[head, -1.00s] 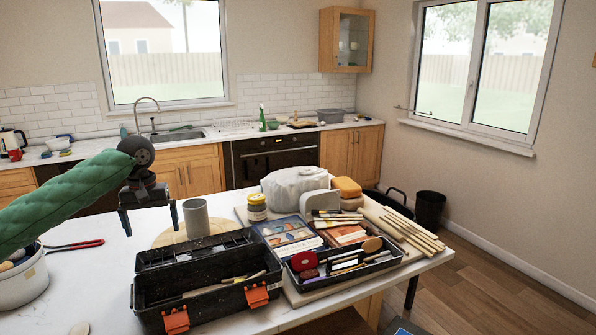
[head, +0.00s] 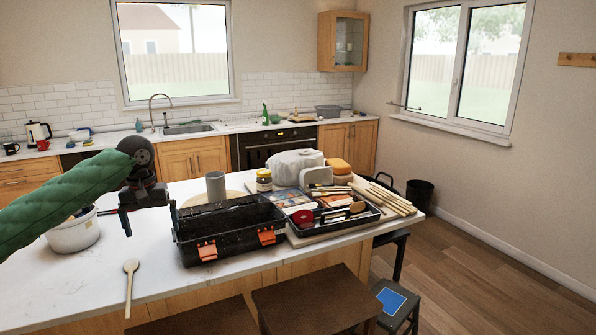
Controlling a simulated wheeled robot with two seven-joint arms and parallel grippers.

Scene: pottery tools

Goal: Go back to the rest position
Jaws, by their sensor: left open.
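My left gripper (head: 149,216) is open and empty, with its fingers pointing down above the white table (head: 95,285). Its arm comes in from the left in a green sleeve. The gripper is just left of the open black toolbox (head: 228,228) with orange latches, and right of a white bucket (head: 75,234). I cannot tell whether it touches the toolbox. My right gripper is not in view.
A wooden spoon (head: 130,283) lies at the table's front left. A grey cylinder (head: 215,186), a yellow-lidded jar (head: 264,181), a tool tray (head: 362,217) and wooden sticks (head: 388,199) crowd the right half. Stools (head: 315,298) stand in front. The front left tabletop is mostly clear.

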